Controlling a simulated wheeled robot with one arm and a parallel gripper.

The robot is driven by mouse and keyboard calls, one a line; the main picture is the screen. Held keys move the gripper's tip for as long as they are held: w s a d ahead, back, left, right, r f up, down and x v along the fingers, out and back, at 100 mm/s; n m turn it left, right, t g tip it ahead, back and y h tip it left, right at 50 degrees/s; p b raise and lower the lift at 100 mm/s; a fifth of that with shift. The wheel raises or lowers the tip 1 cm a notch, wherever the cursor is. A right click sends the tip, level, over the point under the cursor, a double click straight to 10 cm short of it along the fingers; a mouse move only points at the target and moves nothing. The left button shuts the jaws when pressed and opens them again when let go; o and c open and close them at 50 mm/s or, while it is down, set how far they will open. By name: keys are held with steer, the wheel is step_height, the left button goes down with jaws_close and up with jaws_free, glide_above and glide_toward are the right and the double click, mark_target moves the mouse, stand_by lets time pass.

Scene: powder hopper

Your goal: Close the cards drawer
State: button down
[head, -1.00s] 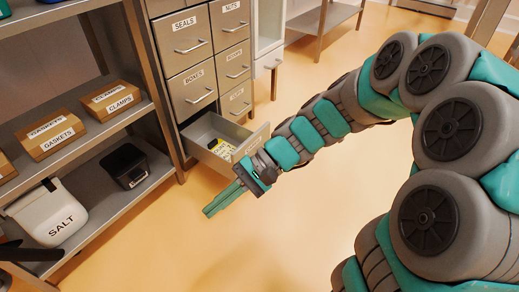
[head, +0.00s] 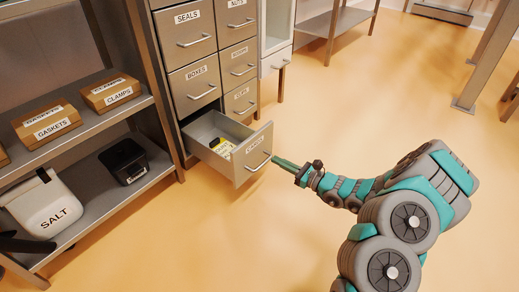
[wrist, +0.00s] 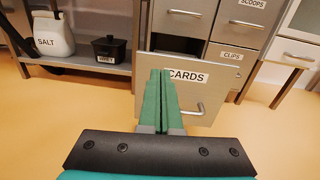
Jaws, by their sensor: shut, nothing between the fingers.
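The cards drawer (head: 243,174) is pulled out at the bottom of the metal cabinet, with its grey front facing the room. A yellow and white item (head: 222,148) and a small dark item lie inside it. In the wrist view the drawer front (wrist: 207,97) shows the CARDS label and a bar handle (wrist: 188,110). My gripper (head: 276,161) is shut and empty, its green fingers pointing at the drawer front beside the handle. In the wrist view my gripper (wrist: 160,72) covers the part just left of the label. I cannot tell whether the tips touch the front.
The cabinet's other drawers, such as BOXES (head: 196,88) and SEALS (head: 188,40), are shut. A shelf rack at left holds a SALT container (head: 48,207), a black bin (head: 124,160) and boxes labelled GASKETS and CLAMPS. The floor in front is clear.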

mark_target(247, 143)
steer(key=shift+m+t+h, duration=0.3)
steer(key=shift+m+h, duration=0.1)
steer(key=shift+m, duration=0.1)
steer(key=x, duration=0.4)
steer(key=w+f+x, duration=0.1)
steer(key=x, duration=0.3)
steer(key=d+f+b+x, duration=0.1)
steer(key=x, duration=0.4)
steer(key=shift+w, duration=0.2)
